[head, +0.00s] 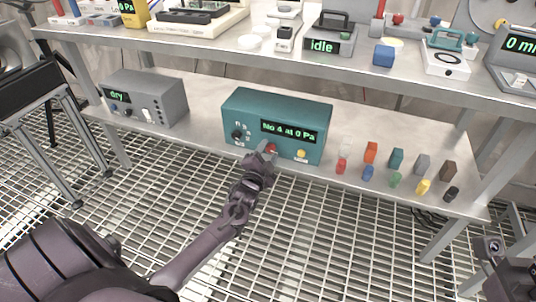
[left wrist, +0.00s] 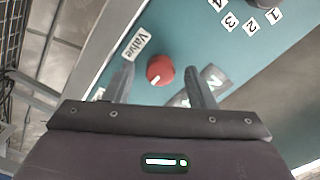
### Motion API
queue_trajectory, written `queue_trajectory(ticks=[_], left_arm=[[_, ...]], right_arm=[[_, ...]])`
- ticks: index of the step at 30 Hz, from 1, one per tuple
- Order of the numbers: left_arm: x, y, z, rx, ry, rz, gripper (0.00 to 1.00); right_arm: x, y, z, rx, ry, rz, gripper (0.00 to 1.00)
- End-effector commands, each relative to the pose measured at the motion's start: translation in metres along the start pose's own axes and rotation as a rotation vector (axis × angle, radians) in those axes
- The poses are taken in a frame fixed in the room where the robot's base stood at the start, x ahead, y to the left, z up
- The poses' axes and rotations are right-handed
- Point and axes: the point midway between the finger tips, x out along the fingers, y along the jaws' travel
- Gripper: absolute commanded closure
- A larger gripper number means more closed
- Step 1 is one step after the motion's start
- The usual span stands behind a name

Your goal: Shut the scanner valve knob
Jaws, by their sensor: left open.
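The teal scanner box (head: 292,112) stands on the lower shelf, and its display reads "No 4 at 0 Pa". Its red valve knob (head: 271,148) is low on the front face, mostly hidden behind my left gripper (head: 266,151). In the left wrist view the round red knob (left wrist: 160,69) shows a short white mark, next to a "Valve" label (left wrist: 135,42). My left gripper (left wrist: 158,76) is open there, with one finger on each side of the knob. Whether the fingers touch it I cannot tell. Part of my right arm shows at the lower right; its jaws are unclear.
A dark dial (head: 238,134) and a yellow button (head: 301,154) flank the knob. A grey box (head: 146,97) stands to the left. Several small coloured blocks and pegs stand to the right. The upper shelf (head: 300,71) holds instruments. Grating floor lies in front.

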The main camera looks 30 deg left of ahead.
Motion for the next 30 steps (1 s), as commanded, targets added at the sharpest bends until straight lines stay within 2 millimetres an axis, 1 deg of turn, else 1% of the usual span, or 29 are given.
queue_trajectory(ticks=[2, 9, 12, 20, 28, 29, 30], left_arm=[[0.0, 0.0, 0.0, 0.0, 0.0, 0.0, 0.51], [0.0, 0.0, 0.0, 0.0, 0.0, 0.0, 0.82], [0.0, 0.0, 0.0, 0.0, 0.0, 0.0, 0.94], [0.0, 0.0, -0.001, -0.028, -0.001, 0.001, 0.94], [0.0, -0.002, -0.002, -0.171, -0.002, 0.0, 0.94], [0.0, -0.002, -0.002, -0.196, -0.001, 0.001, 0.94], [0.0, -0.002, -0.002, -0.229, -0.001, 0.001, 0.94]], right_arm=[[0.0, 0.0, 0.0, 0.0, 0.0, 0.0, 0.48], [0.0, 0.0, 0.0, 0.0, -0.001, 0.0, 0.48], [0.0, 0.0, 0.0, 0.0, -0.001, 0.0, 0.48], [0.003, 0.0, 0.0, -0.001, -0.001, 0.0, 0.48], [0.012, 0.001, -0.002, 0.0, -0.006, 0.006, 0.48], [0.012, 0.001, 0.0, 0.001, -0.018, 0.008, 0.48], [0.003, 0.001, 0.022, 0.005, -0.139, 0.015, 0.48]])
